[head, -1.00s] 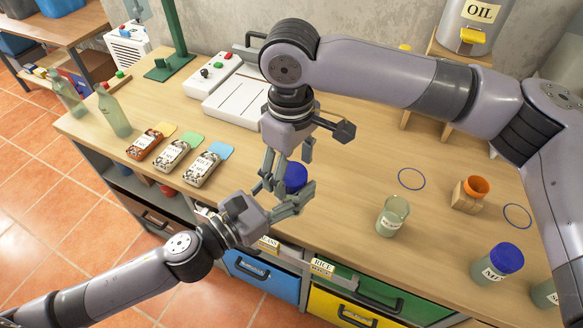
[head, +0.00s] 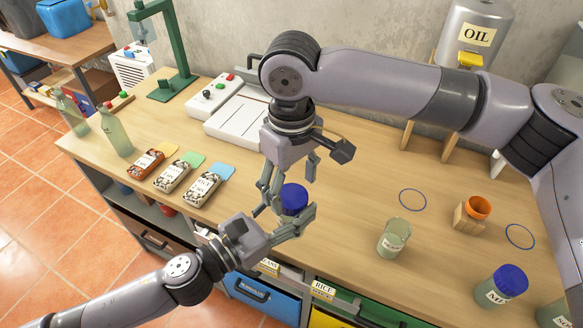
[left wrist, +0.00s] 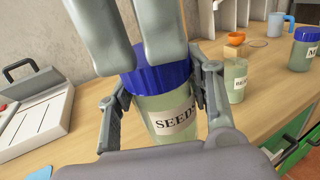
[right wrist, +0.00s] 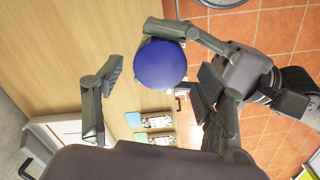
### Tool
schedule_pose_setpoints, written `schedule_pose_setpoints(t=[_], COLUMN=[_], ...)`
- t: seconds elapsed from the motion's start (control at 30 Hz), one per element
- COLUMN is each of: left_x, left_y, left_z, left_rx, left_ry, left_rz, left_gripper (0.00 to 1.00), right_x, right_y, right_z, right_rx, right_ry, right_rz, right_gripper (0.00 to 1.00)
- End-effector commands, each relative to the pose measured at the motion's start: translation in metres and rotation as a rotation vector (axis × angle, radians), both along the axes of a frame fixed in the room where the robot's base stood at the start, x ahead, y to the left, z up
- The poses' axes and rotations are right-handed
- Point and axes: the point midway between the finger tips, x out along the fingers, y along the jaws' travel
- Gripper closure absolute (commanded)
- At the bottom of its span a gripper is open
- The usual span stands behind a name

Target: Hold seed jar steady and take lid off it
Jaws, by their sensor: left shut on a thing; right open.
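The seed jar has a blue screw lid (head: 294,199) and stands near the front edge of the bench. In the left wrist view, the clear greenish jar (left wrist: 168,103) shows a SEEDS label, with the lid on top. My left gripper (head: 285,222) is shut around the jar, with a finger on each side below the lid. My right gripper (head: 289,178) is open and points down from above, just behind the lid. In the right wrist view the lid (right wrist: 160,63) lies ahead between the spread fingers of my right gripper (right wrist: 155,85), apart from them.
An open jar (head: 394,238), an orange cup in a wooden holder (head: 477,208) and a blue-lidded jar (head: 500,287) stand to the right. Blue rings (head: 412,199) mark the bench. Drawers (head: 262,298) lie below the front edge.

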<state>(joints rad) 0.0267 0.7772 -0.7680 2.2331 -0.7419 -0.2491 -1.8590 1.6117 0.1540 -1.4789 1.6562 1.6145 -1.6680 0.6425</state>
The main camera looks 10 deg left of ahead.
Motion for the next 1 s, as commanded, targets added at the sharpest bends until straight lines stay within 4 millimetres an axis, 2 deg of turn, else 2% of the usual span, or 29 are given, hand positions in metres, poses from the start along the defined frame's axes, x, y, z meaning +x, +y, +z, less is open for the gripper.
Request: schedule_pose_setpoints(t=[0.2,0.53,1.0], left_x=[0.0,0.0,0.0], left_y=[0.0,0.0,0.0], left_z=[0.001,0.001,0.001], left_rx=[-0.001,-0.001,-0.001], left_ry=[-0.001,-0.002,-0.002], left_rz=[0.0,0.0,0.0], left_gripper=[1.0,1.0,1.0], right_x=[0.0,0.0,0.0], right_y=[0.0,0.0,0.0], right_z=[-0.022,-0.026,-0.026], right_rx=[0.001,0.001,0.0], right_ry=[0.0,-0.001,-0.001], right_rz=[0.0,0.0,0.0], right_gripper=[0.35,0.35,0.66])
